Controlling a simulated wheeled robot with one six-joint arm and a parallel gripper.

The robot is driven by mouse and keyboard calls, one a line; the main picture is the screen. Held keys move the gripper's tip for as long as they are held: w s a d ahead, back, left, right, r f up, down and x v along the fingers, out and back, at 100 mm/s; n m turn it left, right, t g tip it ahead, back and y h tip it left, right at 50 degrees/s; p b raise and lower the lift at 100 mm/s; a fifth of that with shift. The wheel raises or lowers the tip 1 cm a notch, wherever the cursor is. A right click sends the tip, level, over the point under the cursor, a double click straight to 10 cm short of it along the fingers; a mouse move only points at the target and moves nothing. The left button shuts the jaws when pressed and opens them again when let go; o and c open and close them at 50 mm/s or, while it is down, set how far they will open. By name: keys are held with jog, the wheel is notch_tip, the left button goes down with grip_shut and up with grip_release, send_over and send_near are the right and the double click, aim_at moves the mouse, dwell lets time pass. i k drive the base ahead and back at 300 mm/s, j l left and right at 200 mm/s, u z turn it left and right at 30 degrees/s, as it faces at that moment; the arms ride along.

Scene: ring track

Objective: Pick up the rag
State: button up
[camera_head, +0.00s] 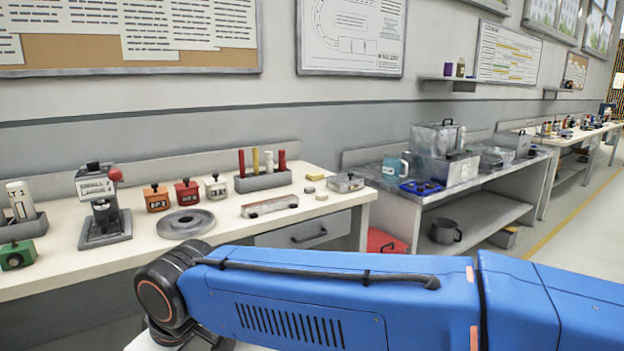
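I cannot clearly make out a rag in the head view. My blue arm crosses the lower right and middle of the picture and hides part of the floor and the near bench's front. The arm's dark joint is at the lower left, in front of the near bench (120,262). My gripper is out of sight, so what it holds does not show.
The near bench bears a lever device (102,205), several small blocks, a round grey disc (186,223) and a holder with upright sticks (263,181). Floor shows at the right.

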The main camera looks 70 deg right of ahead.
aim_at(315, 176)
jog(key=z, duration=1.9)
